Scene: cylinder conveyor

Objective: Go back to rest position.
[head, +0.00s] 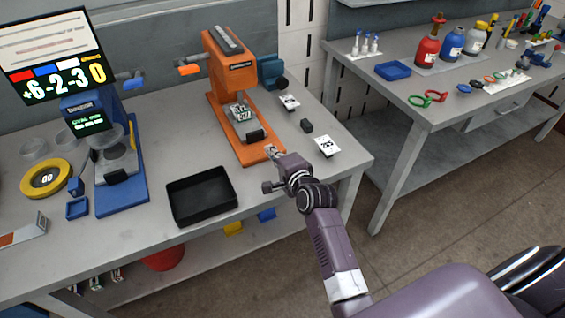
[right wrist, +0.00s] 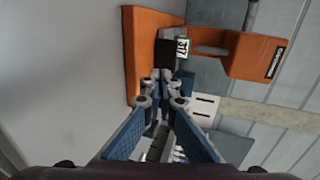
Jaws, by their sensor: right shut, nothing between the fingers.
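My right gripper (head: 273,152) is shut and empty, just past the near right corner of the orange machine's base in the head view. In the right wrist view its blue fingers (right wrist: 163,90) meet at the tips, with the orange machine (right wrist: 258,57) beyond them. In the head view the orange machine (head: 222,60) stands on the grey workbench (head: 190,150), with a small grey block marked with digits (head: 240,113) on its base. My left gripper is not in view.
A black tray (head: 202,195) lies left of the orange machine. A blue machine (head: 122,192) stands farther left, near a yellow ring (head: 46,178). White cards (head: 326,146) lie at the right. A second table (head: 425,75) holds bottles and small items.

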